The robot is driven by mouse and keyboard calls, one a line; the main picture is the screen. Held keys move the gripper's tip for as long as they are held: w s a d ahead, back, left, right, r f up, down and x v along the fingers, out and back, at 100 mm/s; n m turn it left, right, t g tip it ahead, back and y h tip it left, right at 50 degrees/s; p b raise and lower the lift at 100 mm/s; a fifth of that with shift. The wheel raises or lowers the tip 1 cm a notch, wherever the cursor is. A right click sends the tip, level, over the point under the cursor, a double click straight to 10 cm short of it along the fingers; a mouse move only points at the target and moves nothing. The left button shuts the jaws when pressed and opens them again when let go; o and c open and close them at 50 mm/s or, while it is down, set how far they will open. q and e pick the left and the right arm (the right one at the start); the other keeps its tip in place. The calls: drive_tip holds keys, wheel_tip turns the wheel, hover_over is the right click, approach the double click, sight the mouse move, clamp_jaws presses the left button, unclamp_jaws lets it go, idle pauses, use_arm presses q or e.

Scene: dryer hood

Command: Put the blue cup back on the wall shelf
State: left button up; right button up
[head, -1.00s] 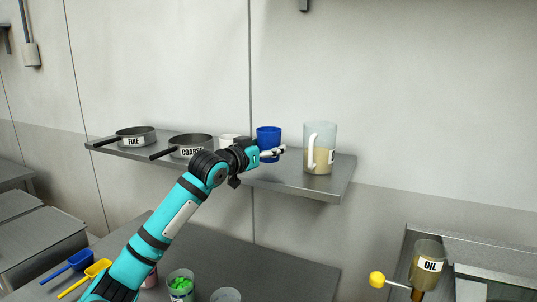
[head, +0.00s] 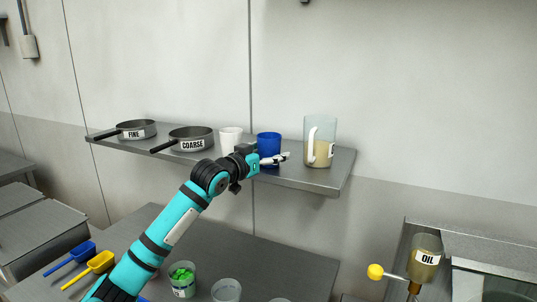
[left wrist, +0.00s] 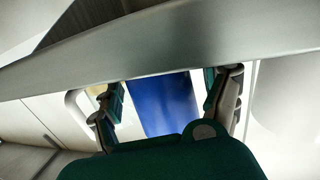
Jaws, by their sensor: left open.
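The blue cup (head: 268,144) is upright at the wall shelf (head: 322,181), between the white cup (head: 231,138) and the clear jug (head: 321,130). Its base is partly hidden behind my gripper, so contact with the shelf is hard to see. My left gripper (head: 275,159) is open around the cup's lower part. In the left wrist view, the blue cup (left wrist: 163,103) shows between the spread fingers of my left gripper (left wrist: 170,98), and the shelf (left wrist: 190,38) crosses above them in the picture. My right gripper is out of view.
Pans labelled FINE (head: 137,129) and COARSE (head: 191,138) stand on the shelf's left part. The jug stands close right of my fingers. Below are a green-filled container (head: 182,280), blue (head: 79,253) and yellow scoops (head: 100,262), and an OIL container (head: 426,258).

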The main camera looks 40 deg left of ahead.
use_arm(q)
drive_tip(key=shift+r, duration=0.2)
drive_tip(key=s+d+b, duration=0.1)
drive_tip(key=s+b, duration=0.4)
drive_tip(key=s, duration=0.7)
drive_tip(key=shift+d+r, duration=0.2)
drive_tip(key=shift+r, duration=0.1)
idle(0.6)
